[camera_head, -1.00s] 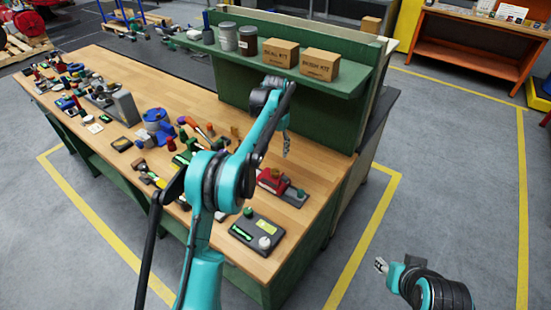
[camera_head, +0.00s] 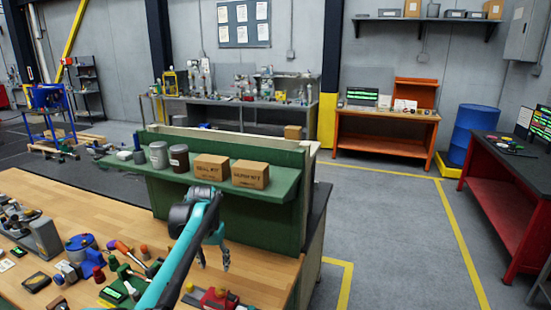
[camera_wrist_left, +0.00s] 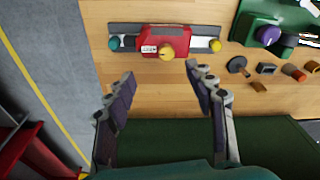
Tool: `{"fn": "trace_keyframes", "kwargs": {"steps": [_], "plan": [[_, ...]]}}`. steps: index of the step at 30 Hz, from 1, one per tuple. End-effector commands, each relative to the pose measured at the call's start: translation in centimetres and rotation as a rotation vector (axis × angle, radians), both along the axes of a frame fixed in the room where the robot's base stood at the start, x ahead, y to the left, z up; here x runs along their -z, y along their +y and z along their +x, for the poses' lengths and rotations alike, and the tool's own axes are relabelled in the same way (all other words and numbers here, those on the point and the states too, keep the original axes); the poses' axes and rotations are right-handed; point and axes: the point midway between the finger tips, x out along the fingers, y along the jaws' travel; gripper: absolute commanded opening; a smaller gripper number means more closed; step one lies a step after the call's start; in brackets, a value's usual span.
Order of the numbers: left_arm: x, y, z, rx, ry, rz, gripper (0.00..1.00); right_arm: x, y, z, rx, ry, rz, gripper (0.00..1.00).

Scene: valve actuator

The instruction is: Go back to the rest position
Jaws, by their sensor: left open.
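My left gripper (camera_head: 213,260) hangs above the right end of the wooden workbench (camera_head: 120,215), in front of the green shelf. In the left wrist view the left gripper (camera_wrist_left: 160,76) has its two fingers spread wide, with nothing between them. Beyond the fingertips lies a red device (camera_wrist_left: 176,40) with a yellow knob and a grey bar. The red device also shows at the lower edge of the head view (camera_head: 218,300), apart from the gripper. My right gripper is not in view.
The green shelf (camera_head: 240,188) holds two cardboard boxes (camera_head: 250,174) and two jars (camera_head: 179,158). Several tools and a blue part (camera_head: 80,243) crowd the bench's left side. A red bench (camera_head: 510,185) and blue barrel (camera_head: 472,135) stand right, with open floor between.

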Motion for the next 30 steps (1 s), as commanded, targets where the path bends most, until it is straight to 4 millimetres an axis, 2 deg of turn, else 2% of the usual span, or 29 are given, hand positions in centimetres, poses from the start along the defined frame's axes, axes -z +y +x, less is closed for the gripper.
{"fn": "trace_keyframes", "kwargs": {"steps": [1, 6, 11, 17, 21, 25, 30], "plan": [[-0.5, -0.2, -2.0, -0.004, -0.027, 0.000, 0.54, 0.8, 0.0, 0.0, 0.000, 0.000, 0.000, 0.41], [-1.9, -0.9, -7.9, -0.023, -0.125, -0.002, 0.54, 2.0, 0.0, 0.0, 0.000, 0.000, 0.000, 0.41], [-1.5, -1.3, -14.1, -0.041, -0.216, -0.008, 0.54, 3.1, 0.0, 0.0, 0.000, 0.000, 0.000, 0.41], [1.4, -1.8, -21.8, -0.063, -0.330, -0.018, 0.54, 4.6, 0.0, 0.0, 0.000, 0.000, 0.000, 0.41], [4.6, -2.1, -26.6, -0.076, -0.405, -0.027, 0.54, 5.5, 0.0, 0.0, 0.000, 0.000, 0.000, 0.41], [7.4, -2.2, -29.6, -0.085, -0.458, -0.034, 0.54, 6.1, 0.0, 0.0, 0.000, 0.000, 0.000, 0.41], [9.4, -2.3, -31.4, -0.092, -0.494, -0.040, 0.54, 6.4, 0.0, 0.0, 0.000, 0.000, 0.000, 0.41]]}}
